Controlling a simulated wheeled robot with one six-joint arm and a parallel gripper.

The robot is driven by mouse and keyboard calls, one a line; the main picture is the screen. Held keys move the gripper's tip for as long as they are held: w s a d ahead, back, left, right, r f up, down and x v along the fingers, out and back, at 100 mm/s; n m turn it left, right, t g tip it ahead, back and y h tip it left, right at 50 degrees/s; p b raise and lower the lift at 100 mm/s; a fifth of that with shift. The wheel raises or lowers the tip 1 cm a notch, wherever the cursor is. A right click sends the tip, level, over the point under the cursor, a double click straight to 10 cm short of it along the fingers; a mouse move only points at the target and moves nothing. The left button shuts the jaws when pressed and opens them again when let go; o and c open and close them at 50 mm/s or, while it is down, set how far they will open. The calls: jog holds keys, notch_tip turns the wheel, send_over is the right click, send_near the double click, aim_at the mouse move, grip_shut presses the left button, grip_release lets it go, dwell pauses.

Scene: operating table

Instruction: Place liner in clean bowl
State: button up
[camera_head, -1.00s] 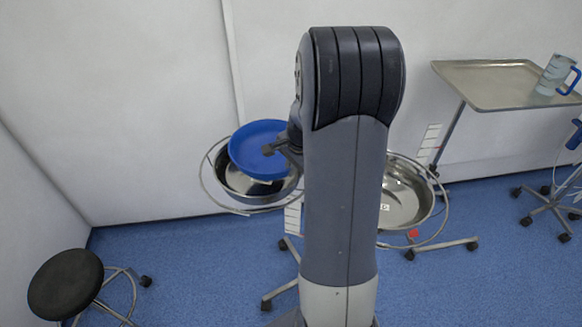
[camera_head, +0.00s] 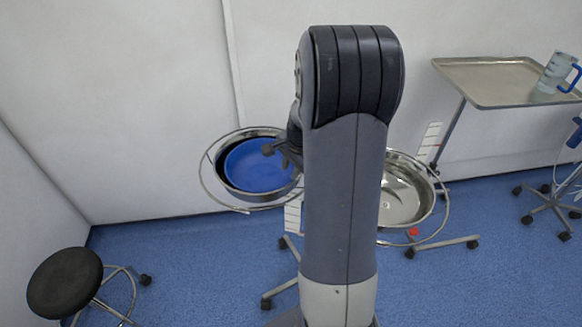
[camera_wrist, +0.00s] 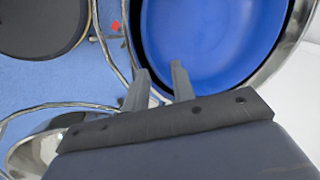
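The blue liner (camera_head: 258,166) sits inside the left metal bowl (camera_head: 230,138), its rim slightly below the bowl's rim. The wrist view shows the liner (camera_wrist: 215,35) filling much of the bowl, with the metal rim (camera_wrist: 296,45) around it. My gripper (camera_head: 268,150) is over the right part of this bowl, partly hidden behind my arm. In the wrist view, the fingers of my gripper (camera_wrist: 158,80) are apart with a gap between them, close to the liner's near edge. Nothing shows clamped between them.
A second metal bowl (camera_head: 402,195) stands empty in a ring stand at right, partly hidden by my arm. A steel tray table (camera_head: 490,80) holds a clear jug (camera_head: 556,72). A black stool (camera_head: 65,283) stands at front left. Floor between is open.

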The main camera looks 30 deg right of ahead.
jog(key=shift+r+p, duration=0.3)
jog(key=shift+r, duration=0.2)
jog(key=v, duration=1.2)
jog(key=shift+d, duration=0.15)
